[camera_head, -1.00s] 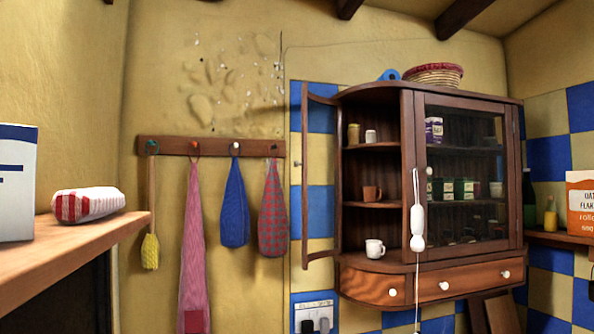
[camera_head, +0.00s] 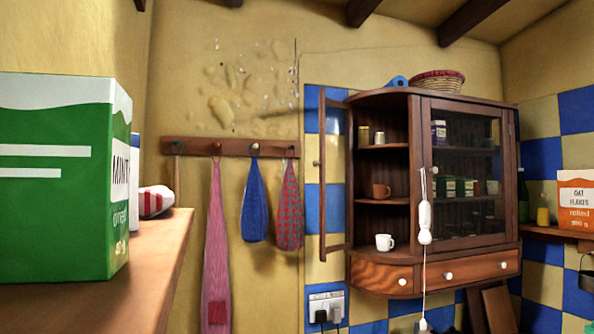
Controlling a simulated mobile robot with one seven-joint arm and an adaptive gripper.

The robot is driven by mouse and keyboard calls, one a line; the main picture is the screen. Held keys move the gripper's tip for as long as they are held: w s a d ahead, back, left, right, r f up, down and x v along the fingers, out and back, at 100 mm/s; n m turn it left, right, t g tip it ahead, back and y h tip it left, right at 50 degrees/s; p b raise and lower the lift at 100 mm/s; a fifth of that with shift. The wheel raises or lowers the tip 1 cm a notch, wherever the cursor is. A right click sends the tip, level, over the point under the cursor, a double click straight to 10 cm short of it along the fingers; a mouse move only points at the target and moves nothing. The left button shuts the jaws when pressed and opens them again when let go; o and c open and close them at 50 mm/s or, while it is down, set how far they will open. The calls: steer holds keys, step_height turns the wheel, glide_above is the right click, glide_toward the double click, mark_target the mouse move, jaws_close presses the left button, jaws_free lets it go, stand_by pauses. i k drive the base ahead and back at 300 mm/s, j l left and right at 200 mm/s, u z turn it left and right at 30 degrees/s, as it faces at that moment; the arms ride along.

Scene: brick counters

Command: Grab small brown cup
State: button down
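The small brown cup (camera_head: 381,190) stands upright on the middle shelf of the wooden wall cabinet (camera_head: 400,277). Its handle points right. The cabinet's left door (camera_head: 323,175) is swung open, so the cup is in plain view. A white cup (camera_head: 384,242) stands on the shelf below it. My gripper is not in view.
A white pull cord (camera_head: 425,222) hangs in front of the cabinet. Cloths hang from a peg rail (camera_head: 200,147). An orange box (camera_head: 574,205) stands far right.

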mark_target(380, 191)
steer(key=i+l+z, duration=0.1)
steer(key=i+l, duration=0.15)
steer(key=l, duration=0.15)
steer(key=i+l, duration=0.25)
steer(key=i+j+z, duration=0.15)
steer(key=i, duration=0.15)
steer(key=i+l, duration=0.05)
